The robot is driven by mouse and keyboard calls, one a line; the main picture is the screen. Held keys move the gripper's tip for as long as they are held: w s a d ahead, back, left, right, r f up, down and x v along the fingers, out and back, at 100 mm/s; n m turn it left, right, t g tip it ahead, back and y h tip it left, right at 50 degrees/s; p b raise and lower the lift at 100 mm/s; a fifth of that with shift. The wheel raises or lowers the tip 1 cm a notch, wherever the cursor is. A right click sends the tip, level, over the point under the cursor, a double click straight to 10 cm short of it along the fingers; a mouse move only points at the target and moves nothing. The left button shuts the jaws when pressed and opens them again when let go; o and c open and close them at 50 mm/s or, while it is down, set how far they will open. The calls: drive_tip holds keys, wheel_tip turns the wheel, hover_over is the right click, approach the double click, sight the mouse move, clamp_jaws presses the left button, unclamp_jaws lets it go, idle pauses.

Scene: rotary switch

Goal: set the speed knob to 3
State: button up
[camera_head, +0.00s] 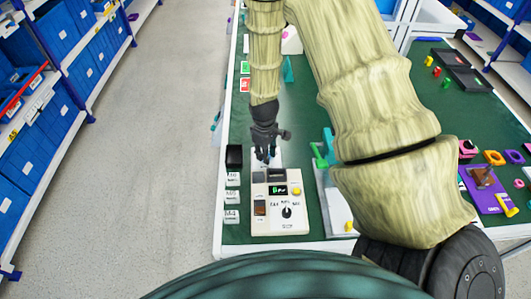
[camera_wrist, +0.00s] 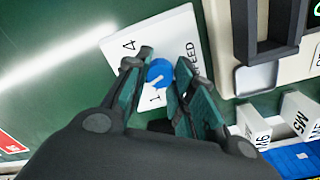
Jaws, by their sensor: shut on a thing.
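The blue speed knob (camera_wrist: 159,72) sits on a white plate (camera_wrist: 118,48) marked SPEED in the wrist view. The numbers 4 and 1 show on the plate; other numbers are hidden by my fingers. A short pale mark shows on the knob, but I cannot tell for certain which number it points to. My gripper (camera_wrist: 160,82) has its fingers on either side of the knob and is shut on it. In the head view my gripper (camera_head: 265,154) points down behind the beige device, and the knob is hidden there.
A beige device (camera_head: 262,228) with a display, a yellow button (camera_head: 296,191) and a black dial (camera_head: 286,212) stands in front. Several white labelled blocks (camera_head: 232,198) and a black box (camera_head: 234,156) are to its left. Fixtures crowd the right.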

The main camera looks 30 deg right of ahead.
drive_tip(key=m, duration=0.3)
drive_tip(key=shift+w+m, duration=0.1)
drive_tip(key=shift+m, duration=0.3)
drive_tip(key=shift+d+m, duration=0.1)
drive_tip(key=shift+m, duration=1.8)
drive_tip(key=shift+w+r, duration=0.1)
drive_tip(key=o, duration=1)
drive_tip(key=shift+o, duration=0.2)
wheel_tip(320, 180, up, 12)
drive_tip(key=shift+a, duration=0.3)
drive_tip(key=shift+p, duration=0.3)
